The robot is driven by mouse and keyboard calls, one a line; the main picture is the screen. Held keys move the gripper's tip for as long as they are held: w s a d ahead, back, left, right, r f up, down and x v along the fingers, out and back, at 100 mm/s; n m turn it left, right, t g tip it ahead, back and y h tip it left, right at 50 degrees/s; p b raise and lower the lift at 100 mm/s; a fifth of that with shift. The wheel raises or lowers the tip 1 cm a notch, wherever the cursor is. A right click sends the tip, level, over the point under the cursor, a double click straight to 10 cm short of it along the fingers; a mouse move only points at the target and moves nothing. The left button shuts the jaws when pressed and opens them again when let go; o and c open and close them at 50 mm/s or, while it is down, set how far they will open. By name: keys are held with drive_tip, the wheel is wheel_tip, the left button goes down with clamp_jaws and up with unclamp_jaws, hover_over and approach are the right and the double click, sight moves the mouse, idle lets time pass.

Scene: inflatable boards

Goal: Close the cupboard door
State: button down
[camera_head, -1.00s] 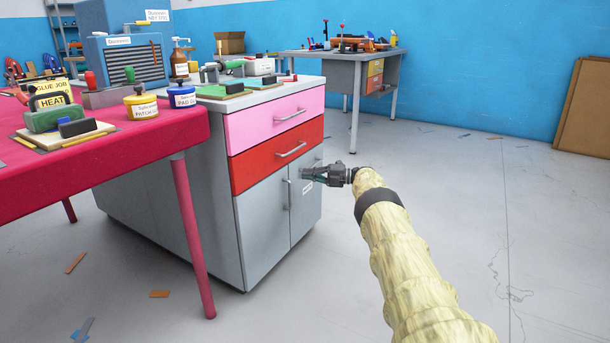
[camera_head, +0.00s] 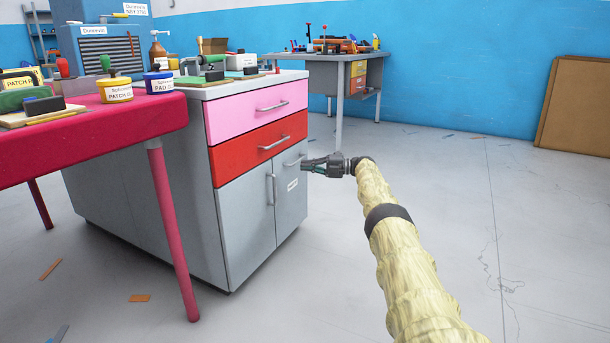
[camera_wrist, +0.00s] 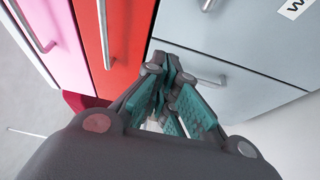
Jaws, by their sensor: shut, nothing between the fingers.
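The grey cupboard (camera_head: 150,190) has two grey doors under a pink and a red drawer. The left door (camera_head: 245,225) and the right door (camera_head: 290,208), which carries a white label, look nearly flush with the front; a small gap cannot be ruled out. My gripper (camera_head: 308,165) is shut and empty, its tip at the upper right part of the right door. In the wrist view my gripper (camera_wrist: 170,85) points at grey panels beside the red drawer front, near a metal handle (camera_wrist: 210,80). Whether the fingertips touch the door cannot be told.
A red table (camera_head: 90,135) with jars and tools stands against the cupboard's left side. A grey workbench (camera_head: 340,75) stands behind, and a brown board (camera_head: 585,110) leans on the blue wall. The floor right of the cupboard is mostly clear.

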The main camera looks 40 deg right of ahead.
drive_tip(key=shift+s+d+f+b, duration=0.2)
drive_tip(key=shift+d+b, duration=0.2)
drive_tip(key=shift+b, duration=1.05)
drive_tip(key=shift+s+d+r+b, duration=0.15)
drive_tip(key=shift+d+b, duration=0.15)
drive_tip(key=shift+b, duration=0.35)
